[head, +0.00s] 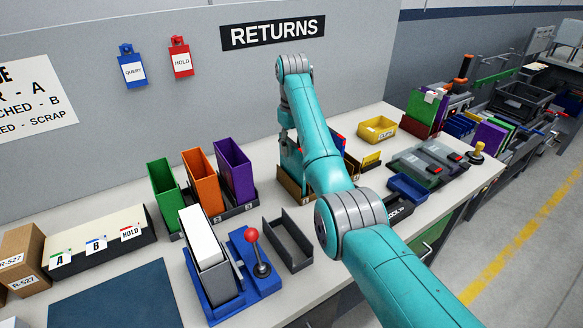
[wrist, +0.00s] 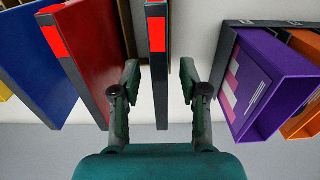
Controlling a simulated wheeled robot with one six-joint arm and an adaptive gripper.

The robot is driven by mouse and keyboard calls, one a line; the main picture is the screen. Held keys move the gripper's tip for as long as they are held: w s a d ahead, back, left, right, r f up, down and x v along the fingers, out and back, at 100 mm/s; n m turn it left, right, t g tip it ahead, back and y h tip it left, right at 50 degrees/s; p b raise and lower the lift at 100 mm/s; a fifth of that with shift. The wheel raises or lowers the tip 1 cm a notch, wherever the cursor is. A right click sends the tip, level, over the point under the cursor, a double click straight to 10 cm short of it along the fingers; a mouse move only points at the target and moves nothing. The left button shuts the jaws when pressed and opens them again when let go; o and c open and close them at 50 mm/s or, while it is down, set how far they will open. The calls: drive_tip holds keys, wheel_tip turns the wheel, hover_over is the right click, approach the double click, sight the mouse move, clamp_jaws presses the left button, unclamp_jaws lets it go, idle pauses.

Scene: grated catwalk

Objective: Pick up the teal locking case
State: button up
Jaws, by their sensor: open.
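In the wrist view my gripper (wrist: 160,78) is open, with one finger on each side of a narrow upright case (wrist: 158,100). I see that case almost edge-on, with a dark grey edge and a red latch patch near its top. Its side colour hardly shows there. In the head view a teal face, which looks like the teal locking case (head: 290,159), shows just below my gripper (head: 286,141), partly hidden by my arm. Gaps show between the fingers and the case in the wrist view.
A red case (wrist: 92,60) and a blue case (wrist: 32,60) stand left of the fingers. Purple (wrist: 265,85) and orange (wrist: 303,120) holders stand to the right. In the head view a grey open tray (head: 287,245) and a red-knobbed lever (head: 253,236) sit nearby.

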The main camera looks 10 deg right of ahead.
sight(292, 160)
wheel_tip(292, 160, down, 5)
drive_tip(key=shift+f, duration=0.15)
clamp_jaws()
